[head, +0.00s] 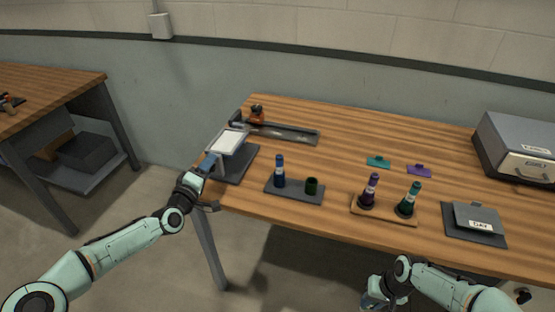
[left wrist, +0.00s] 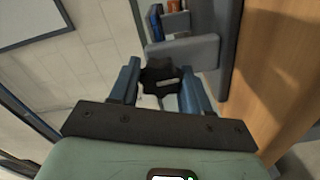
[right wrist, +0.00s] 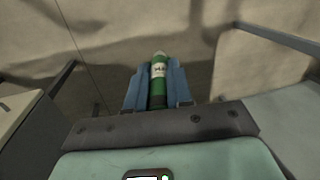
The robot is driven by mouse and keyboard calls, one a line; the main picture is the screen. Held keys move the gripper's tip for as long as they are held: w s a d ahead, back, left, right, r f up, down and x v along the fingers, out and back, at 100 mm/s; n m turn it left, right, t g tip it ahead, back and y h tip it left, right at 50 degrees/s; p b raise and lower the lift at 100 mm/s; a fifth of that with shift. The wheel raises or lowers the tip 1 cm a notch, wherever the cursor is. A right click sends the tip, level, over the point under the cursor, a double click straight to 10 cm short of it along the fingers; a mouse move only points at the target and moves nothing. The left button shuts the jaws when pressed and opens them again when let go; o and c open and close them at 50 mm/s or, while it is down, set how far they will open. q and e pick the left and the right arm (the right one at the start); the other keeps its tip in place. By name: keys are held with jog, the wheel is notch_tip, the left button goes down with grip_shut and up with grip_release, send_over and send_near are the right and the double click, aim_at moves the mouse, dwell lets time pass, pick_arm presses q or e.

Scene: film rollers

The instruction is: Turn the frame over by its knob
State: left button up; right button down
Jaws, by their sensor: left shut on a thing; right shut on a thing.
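The frame (head: 230,143), a pale panel with a dark border, is tilted on a dark stand (head: 236,168) at the table's left end. My left gripper (head: 209,161) is at the frame's near left side. In the left wrist view its blue fingers are shut on a dark knob (left wrist: 160,76). My right gripper (head: 374,294) is below the table's front edge in the head view. In the right wrist view it is shut on a green roller (right wrist: 158,88) with a white label; the label's text is hard to read.
A wooden tray (head: 385,214) holds purple (head: 371,190) and teal (head: 408,200) rollers. A long dark trough (head: 290,133) lies behind. A grey box (head: 520,140) stands far right.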

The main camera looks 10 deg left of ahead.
pick_arm(q)
jog(key=shift+a+m, duration=0.15)
jog(key=shift+m, duration=0.35)
pick_arm(e)
jog(key=shift+r, duration=0.1)
pick_arm(q)
jog(key=o, duration=1)
jog(key=shift+s, duration=0.1)
pick_arm(e)
jog(key=p+v, duration=0.1)
jog(key=v, duration=0.1)
jog(key=p+v, duration=0.1)
jog(key=p, duration=0.1)
jog(key=shift+a+r, duration=0.35)
jog(key=shift+r, duration=0.15)
pick_arm(q)
jog(key=s, duration=0.8)
jog(key=s+a, duration=0.1)
jog(key=s, duration=0.2)
jog(key=shift+s, duration=0.4)
jog(key=shift+d, duration=0.1)
